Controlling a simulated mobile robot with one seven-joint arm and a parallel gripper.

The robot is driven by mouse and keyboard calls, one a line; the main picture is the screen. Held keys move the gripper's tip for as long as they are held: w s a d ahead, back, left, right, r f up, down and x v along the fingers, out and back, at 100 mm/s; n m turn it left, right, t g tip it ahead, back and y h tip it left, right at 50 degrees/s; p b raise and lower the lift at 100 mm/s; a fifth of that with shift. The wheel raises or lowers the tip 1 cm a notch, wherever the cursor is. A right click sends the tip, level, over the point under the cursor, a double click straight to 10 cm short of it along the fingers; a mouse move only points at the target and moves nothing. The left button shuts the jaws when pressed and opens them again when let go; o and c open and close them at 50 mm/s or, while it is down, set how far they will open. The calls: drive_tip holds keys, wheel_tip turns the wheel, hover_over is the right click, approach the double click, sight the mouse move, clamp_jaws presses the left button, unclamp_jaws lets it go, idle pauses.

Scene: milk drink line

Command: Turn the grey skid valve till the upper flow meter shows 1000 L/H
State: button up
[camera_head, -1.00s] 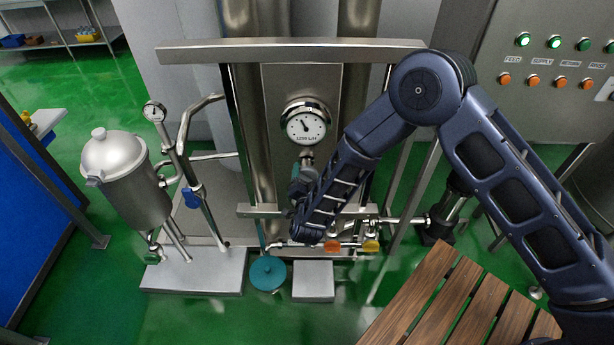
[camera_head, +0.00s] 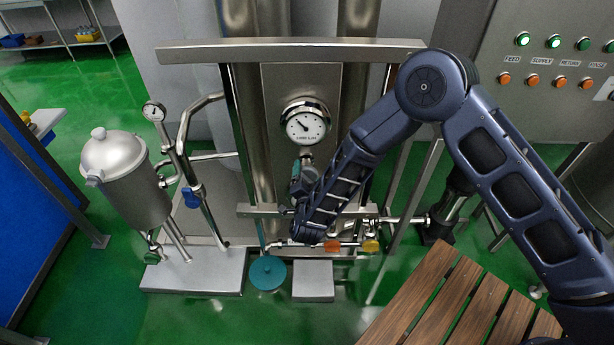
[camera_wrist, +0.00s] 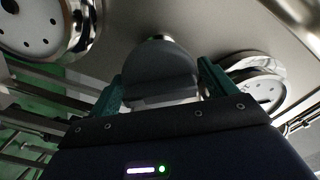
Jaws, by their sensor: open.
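The upper flow meter (camera_head: 305,124) is a round white dial in a bright metal ring on the steel skid panel. Its needle points to the upper left; its numbers are too small to read. My gripper (camera_head: 297,172) is just below that meter, with teal fingers. In the wrist view, the grey valve handle (camera_wrist: 160,72) sits between the spread fingers of my gripper (camera_wrist: 163,82). The fingers are open, one on each side; I cannot tell whether either touches it. In the head view my gripper and arm hide the valve.
A steel crossbar (camera_head: 290,51) runs above the meter and a lower rail (camera_head: 255,210) below it. A steel vessel (camera_head: 125,180) stands left. A wooden slatted surface (camera_head: 440,300) is at front right. A control panel (camera_head: 555,70) is at right.

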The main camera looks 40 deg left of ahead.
drive_tip(key=v, duration=1)
drive_tip(key=shift+s+d, duration=0.25)
drive_tip(key=shift+d, duration=0.05)
drive_tip(key=shift+r, duration=0.1)
